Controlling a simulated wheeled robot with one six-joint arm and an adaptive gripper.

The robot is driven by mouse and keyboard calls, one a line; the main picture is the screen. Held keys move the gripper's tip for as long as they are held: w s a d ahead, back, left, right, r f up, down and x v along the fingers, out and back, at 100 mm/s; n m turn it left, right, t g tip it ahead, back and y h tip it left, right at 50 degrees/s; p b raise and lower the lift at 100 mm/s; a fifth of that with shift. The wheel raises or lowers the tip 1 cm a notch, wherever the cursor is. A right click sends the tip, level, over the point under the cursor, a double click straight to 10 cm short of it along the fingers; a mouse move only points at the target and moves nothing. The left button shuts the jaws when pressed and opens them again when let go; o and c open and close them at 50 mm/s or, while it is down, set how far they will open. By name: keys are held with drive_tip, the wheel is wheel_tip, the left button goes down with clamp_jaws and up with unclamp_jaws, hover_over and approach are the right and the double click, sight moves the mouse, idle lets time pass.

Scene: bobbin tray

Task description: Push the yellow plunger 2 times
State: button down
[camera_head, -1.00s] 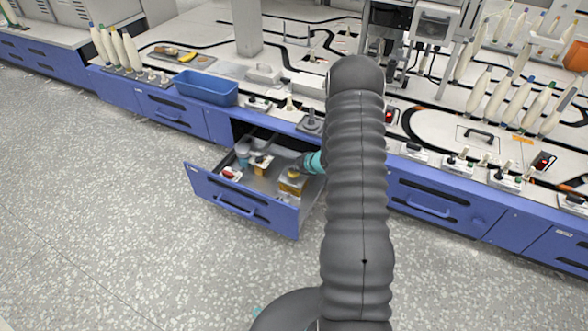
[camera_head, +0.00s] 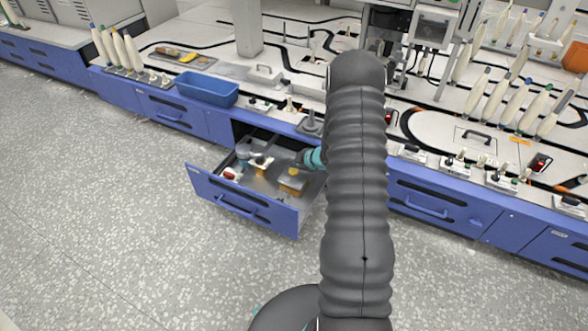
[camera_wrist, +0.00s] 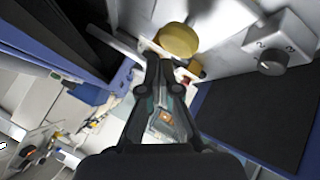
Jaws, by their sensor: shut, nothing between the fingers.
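In the wrist view, a round yellow cap (camera_wrist: 179,41), apparently the plunger's top, lies just beyond my fingertips. My gripper (camera_wrist: 166,72) is shut and empty, its fingers pointing toward the cap. In the head view, my gripper (camera_head: 301,159) is small and dark, just above and right of the plunger. I cannot tell whether the fingertips touch the cap.
The drawer (camera_head: 240,203) also holds a white-topped item (camera_head: 262,160) and a red-and-white item (camera_head: 229,173). A blue bin (camera_head: 206,88) stands on the counter above. The drawer's front middle is clear.

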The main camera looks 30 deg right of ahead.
sight(295, 171)
wheel_tip(295, 171, up, 5)
drive_tip(key=p, duration=0.4)
idle(2.1)
